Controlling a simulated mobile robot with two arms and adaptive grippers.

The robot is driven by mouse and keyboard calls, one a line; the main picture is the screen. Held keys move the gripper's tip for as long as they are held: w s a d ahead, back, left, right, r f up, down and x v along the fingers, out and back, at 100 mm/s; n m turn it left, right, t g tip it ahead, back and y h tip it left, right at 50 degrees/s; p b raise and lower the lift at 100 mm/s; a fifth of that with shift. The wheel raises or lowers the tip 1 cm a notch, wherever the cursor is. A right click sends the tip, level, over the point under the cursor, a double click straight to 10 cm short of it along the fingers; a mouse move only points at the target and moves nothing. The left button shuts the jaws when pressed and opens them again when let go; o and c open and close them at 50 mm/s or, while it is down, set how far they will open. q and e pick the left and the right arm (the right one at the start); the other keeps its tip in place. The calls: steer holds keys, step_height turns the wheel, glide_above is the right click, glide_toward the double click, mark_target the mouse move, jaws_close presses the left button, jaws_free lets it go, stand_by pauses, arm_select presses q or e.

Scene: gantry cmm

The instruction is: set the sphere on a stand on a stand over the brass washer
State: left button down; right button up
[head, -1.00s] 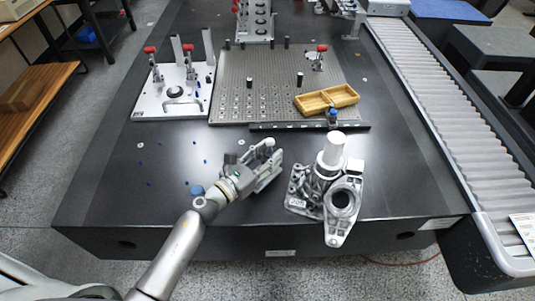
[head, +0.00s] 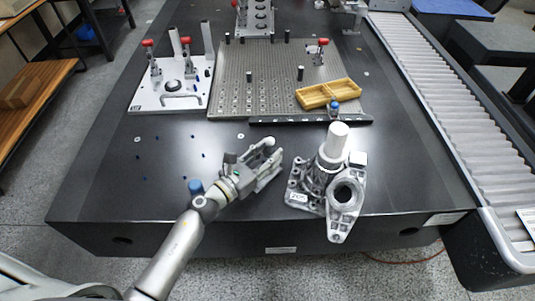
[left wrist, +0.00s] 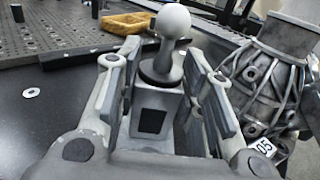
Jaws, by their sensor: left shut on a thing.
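The sphere on a stand (left wrist: 172,22) shows in the left wrist view as a pale grey ball on a tapered neck with a dark round collar. It stands between the fingers of my left gripper (left wrist: 168,95), which is shut on it. In the head view my left gripper (head: 268,165) is over the front of the dark table, left of a metal casting; the sphere cannot be made out clearly there. A small pale ring, seemingly the brass washer (head: 241,136), lies flat on the table beyond the gripper. It also shows at left in the left wrist view (left wrist: 31,92). My right gripper is not in view.
The large metal casting (head: 345,195) with a white cylinder stands close right of the gripper. Behind are a perforated plate (head: 235,95), a yellow wooden tray (head: 312,97) and a white clamp fixture (head: 150,100). Another small ring (head: 137,139) and blue bits lie at left.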

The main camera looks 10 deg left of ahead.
arm_select(q)
steer(key=shift+f+b, duration=0.2)
steer(key=shift+b, duration=0.1)
stand_by(0.4)
steer(key=c, duration=0.9)
jaws_free()
steer(key=shift+s+f, duration=0.1)
steer(key=shift+f, duration=0.05)
steer(key=shift+s+a, duration=0.1)
steer(key=shift+s, duration=0.05)
steer(key=v, duration=1.1)
steer(key=shift+s+a, duration=0.1)
steer(key=shift+s, duration=0.15)
